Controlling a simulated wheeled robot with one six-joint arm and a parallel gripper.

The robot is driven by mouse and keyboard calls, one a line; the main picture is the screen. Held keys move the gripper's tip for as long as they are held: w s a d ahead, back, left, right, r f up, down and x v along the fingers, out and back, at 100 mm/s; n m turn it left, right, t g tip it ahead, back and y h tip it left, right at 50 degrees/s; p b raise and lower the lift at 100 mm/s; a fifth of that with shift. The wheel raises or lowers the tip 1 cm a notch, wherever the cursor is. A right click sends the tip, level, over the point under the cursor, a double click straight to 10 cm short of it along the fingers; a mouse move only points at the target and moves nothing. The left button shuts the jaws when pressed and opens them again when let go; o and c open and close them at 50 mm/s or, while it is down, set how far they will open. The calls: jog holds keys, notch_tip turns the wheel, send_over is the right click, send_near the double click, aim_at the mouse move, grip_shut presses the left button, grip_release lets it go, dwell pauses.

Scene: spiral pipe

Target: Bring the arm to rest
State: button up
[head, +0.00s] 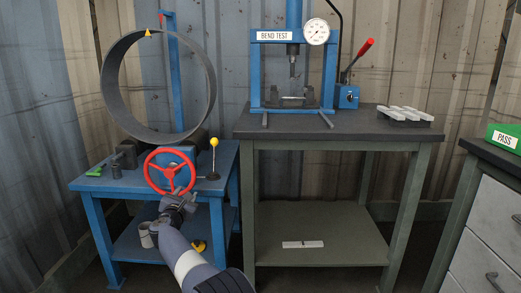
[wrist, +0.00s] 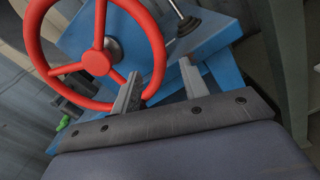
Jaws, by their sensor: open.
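My gripper (wrist: 160,88) is open and empty in the wrist view, its two grey fingers apart. The red handwheel (wrist: 98,62) is just beyond the fingers, up and to the left. The left finger overlaps the wheel's lower right rim in the picture; I cannot tell if they touch. In the head view my arm reaches up from the bottom edge, and my gripper (head: 172,204) is just below the red handwheel (head: 170,171). The fingertips are small and hard to make out there.
The wheel sits on a blue bench (head: 215,165) with a large grey ring (head: 107,85) and a yellow-knobbed lever (head: 214,158). A workbench (head: 345,133) with a blue bend-test press (head: 262,75) stands to the right. A green PASS box (head: 506,129) is at the far right.

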aim_at(193, 174)
jog(key=shift+s+d+r, duration=0.1)
jog(key=shift+d+r, duration=0.1)
jog(key=shift+r, duration=0.25)
jog(key=shift+d+r, duration=0.2)
jog(key=shift+r, duration=0.25)
jog(key=shift+d+r+n, duration=0.2)
jog(key=shift+d+n, duration=0.05)
jog(key=shift+n, duration=0.35)
jog(key=r+n+p, duration=0.2)
jog(key=n, duration=0.1)
jog(key=shift+d+r+p, duration=0.2)
jog(key=shift+r+p, duration=0.15)
jog(key=shift+p, duration=0.05)
jog(key=shift+r+n+p, duration=0.35)
jog(key=shift+n+p, duration=0.1)
jog(key=shift+n, duration=0.45)
